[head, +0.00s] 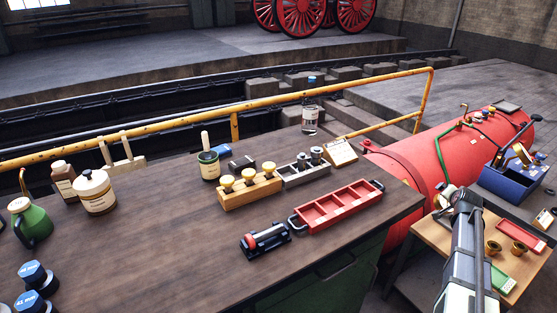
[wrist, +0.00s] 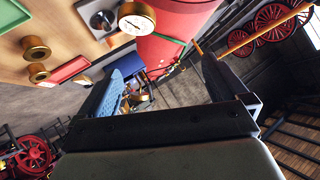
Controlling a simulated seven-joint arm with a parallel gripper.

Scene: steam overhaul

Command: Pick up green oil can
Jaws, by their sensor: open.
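The green oil can (head: 33,224) stands upright at the far left of the dark wooden bench, with a brownish spout rising at its upper left and a pale label near its top. Its left side is close to the picture edge. My gripper (wrist: 160,62) is open and empty in the wrist view, with its two dark fingers wide apart. In the head view my arm is at the lower right, over the small side table, far from the can. The can is not in the wrist view.
Beside the can are a cream jar (head: 95,192), a brown bottle (head: 64,180) and blue-topped pieces (head: 34,275). Mid-bench are a yellow-knobbed wooden block (head: 250,192) and a red tray (head: 338,206). A yellow rail (head: 190,125) runs behind. The left-centre bench top is clear.

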